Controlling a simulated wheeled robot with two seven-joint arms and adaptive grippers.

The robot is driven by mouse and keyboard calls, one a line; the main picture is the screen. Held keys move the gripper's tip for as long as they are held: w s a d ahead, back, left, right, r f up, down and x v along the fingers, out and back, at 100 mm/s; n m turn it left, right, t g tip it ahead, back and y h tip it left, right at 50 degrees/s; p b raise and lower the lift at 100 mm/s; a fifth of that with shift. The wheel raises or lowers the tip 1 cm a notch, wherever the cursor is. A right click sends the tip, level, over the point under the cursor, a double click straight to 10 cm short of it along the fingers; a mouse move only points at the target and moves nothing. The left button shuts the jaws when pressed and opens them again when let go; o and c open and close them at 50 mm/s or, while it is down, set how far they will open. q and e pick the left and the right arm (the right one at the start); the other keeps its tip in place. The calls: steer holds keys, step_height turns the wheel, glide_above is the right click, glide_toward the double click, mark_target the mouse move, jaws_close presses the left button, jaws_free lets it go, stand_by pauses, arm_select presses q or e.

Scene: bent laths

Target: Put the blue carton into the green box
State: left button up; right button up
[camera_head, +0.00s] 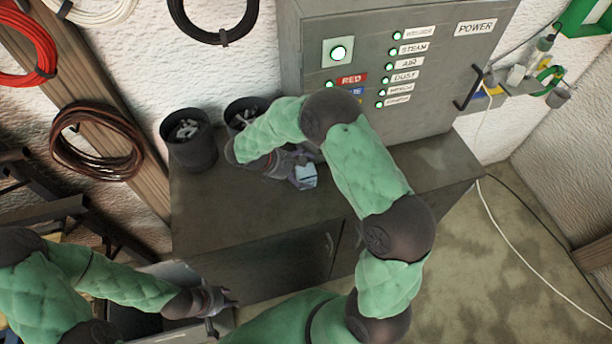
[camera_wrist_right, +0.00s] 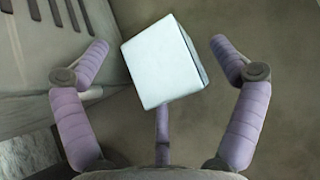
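A small pale blue carton (camera_head: 306,176) is on or just above the grey cabinet top (camera_head: 240,215), in front of the control panel. My right gripper (camera_head: 293,165) is at the carton. In the right wrist view the carton (camera_wrist_right: 163,62) is tilted between the spread fingers of the right gripper (camera_wrist_right: 157,48), with gaps at both sides, so the gripper looks open around it. My left gripper (camera_head: 220,306) is low at the left, its fingers apart and empty. A green thing (camera_head: 588,22) is cut off at the top right corner; I cannot tell whether it is the green box.
Two dark bins (camera_head: 188,150) and (camera_head: 243,108) stand at the back left of the cabinet top. The grey control panel (camera_head: 440,90) with lit buttons rises behind. Coiled cables hang on the left wall. The right part of the cabinet top is clear. A white cable crosses the floor.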

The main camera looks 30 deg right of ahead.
steer(key=c, duration=1.3)
steer(key=shift+r, duration=0.15)
